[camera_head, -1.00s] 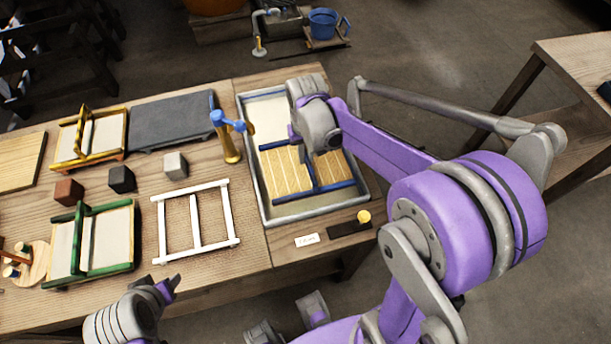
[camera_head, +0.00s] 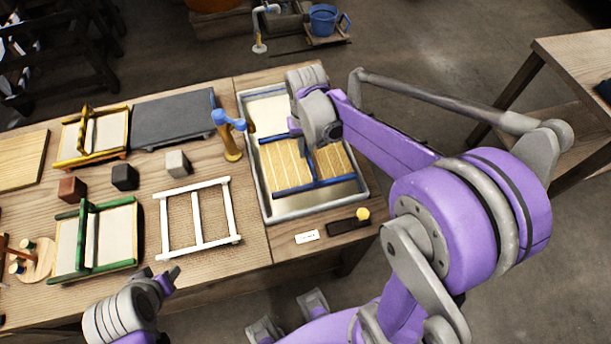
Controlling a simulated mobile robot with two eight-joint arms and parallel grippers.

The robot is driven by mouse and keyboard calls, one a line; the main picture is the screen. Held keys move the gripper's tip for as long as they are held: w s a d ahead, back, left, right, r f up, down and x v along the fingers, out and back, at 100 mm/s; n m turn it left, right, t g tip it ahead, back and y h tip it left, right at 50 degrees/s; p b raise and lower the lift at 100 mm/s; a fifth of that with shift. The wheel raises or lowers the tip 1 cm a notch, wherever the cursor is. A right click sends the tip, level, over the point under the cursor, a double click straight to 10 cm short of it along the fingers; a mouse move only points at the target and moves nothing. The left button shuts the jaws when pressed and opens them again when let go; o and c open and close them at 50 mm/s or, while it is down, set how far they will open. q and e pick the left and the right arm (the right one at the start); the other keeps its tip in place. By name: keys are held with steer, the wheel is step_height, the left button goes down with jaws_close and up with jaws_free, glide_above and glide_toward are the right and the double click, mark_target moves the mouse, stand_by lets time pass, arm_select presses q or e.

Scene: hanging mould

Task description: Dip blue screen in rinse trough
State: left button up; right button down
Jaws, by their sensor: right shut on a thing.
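The blue screen (camera_head: 334,163), a blue frame with a yellow ribbed mesh, lies flat inside the grey rinse trough (camera_head: 300,211). My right gripper (camera_head: 300,130) is shut on the screen's far part; its fingers are mostly hidden behind the wrist. Whether the screen is under the liquid or just over it I cannot tell. Pale liquid shows at the trough's far end and a bare strip at its near end. My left gripper (camera_head: 166,276) is open and empty at the table's front edge, in front of the white frame.
A brass post with a blue top (camera_head: 230,140) stands left of the trough. A white frame (camera_head: 198,219), a green screen (camera_head: 97,238), a yellow screen (camera_head: 92,136), a dark slab (camera_head: 175,118) and small blocks fill the left. A black strip with a yellow knob (camera_head: 348,226) lies in front.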

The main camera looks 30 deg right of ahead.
mark_target(306, 148)
steer(key=shift+r+p, duration=1.15)
steer(key=shift+r, duration=0.9)
arm_select(q)
steer(key=r, duration=0.1)
steer(key=w+r, duration=0.1)
steer(key=r, duration=0.1)
steer(key=shift+s, duration=0.1)
